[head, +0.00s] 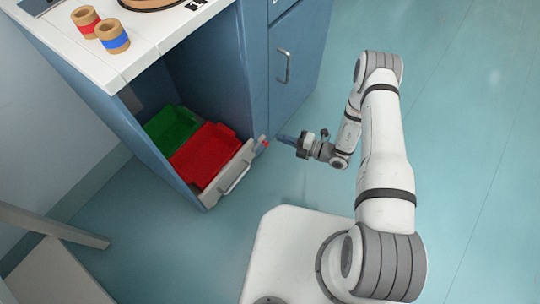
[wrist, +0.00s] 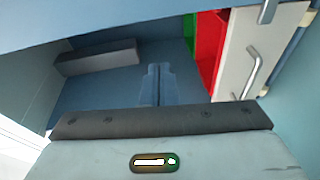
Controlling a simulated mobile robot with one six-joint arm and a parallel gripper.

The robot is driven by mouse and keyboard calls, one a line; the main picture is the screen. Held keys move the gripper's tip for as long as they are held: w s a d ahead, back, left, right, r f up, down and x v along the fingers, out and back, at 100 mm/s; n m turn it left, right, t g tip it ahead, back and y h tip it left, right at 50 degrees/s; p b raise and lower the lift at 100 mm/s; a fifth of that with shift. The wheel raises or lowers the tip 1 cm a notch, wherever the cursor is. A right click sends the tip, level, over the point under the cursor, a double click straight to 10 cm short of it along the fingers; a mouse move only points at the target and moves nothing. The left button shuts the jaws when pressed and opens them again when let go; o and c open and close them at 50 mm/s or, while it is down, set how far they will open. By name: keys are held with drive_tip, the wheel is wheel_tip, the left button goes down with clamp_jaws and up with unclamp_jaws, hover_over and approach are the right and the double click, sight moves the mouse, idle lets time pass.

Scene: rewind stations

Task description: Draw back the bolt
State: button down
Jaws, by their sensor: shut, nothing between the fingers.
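My gripper (head: 283,138) is low in front of the blue cabinet, pointing left. Its fingers are shut together and empty, which also shows in the wrist view (wrist: 157,68). A small red-tipped piece (head: 264,141) is at the right end of the pale drawer front (head: 228,174), a little left of my fingertips. It may be the bolt, but it is too small to tell. A gap shows between it and my fingers. In the wrist view the drawer front (wrist: 238,45) with its handle is at the upper right; I cannot make out the bolt there.
A red bin (head: 204,153) and a green bin (head: 170,128) sit behind the drawer front in the cabinet's open bay. A blue door with a handle (head: 283,66) is to the right. Two spools stand on the white countertop (head: 120,58). The floor right of my arm is clear.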

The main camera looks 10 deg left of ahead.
drive_tip(key=s+d+f+m+t+h+b, duration=0.15)
drive_tip(key=f+m, duration=0.25)
drive_tip(key=f, duration=0.4)
drive_tip(key=s+f+m+t+b, duration=0.1)
drive_tip(key=s+f+m+t, duration=0.15)
drive_tip(key=f, duration=0.45)
drive_tip(key=m+b, duration=0.1)
drive_tip(key=b, duration=0.4)
approach(260, 144)
drive_tip(key=a, duration=0.4)
drive_tip(key=shift+w+a+r, duration=0.1)
drive_tip(key=shift+w+a, duration=0.15)
drive_tip(key=shift+w, duration=0.45)
drive_tip(key=shift+d, duration=0.1)
